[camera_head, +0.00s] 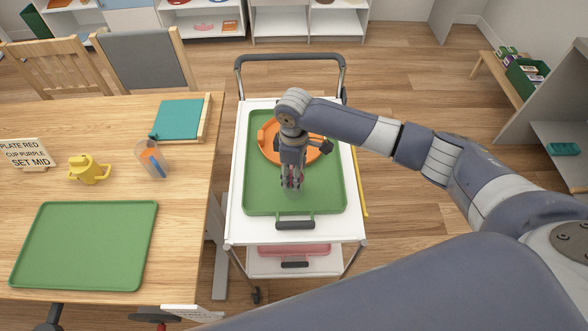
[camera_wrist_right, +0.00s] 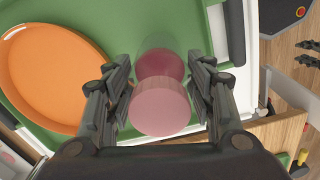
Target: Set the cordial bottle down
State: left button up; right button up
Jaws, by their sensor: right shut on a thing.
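My right gripper (camera_head: 292,180) is over the near part of the green tray (camera_head: 330,203) on the white cart (camera_head: 238,225). It points down and is shut on the cordial bottle, mostly hidden by the fingers in the head view. In the right wrist view the bottle (camera_wrist_right: 160,108) shows a pale pink round top and a dark red part beyond it, between the two fingers (camera_wrist_right: 160,100). The tray lies beneath it; I cannot tell whether the bottle touches it.
An orange plate (camera_head: 270,151) lies on the tray behind my gripper. On the wooden table (camera_head: 190,225) at left are another green tray (camera_head: 85,245), a yellow watering can (camera_head: 88,170), a clear cup (camera_head: 152,160), a teal board (camera_head: 178,118) and a sign (camera_head: 25,153).

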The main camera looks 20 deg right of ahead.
jog(key=o, duration=1.2)
jog(key=shift+f, duration=0.1)
jog(key=shift+c, duration=0.2)
notch_tip(320, 180, up, 11)
jog(key=shift+r+b, duration=0.1)
jog(key=shift+b, duration=1)
jog(key=shift+r, duration=0.6)
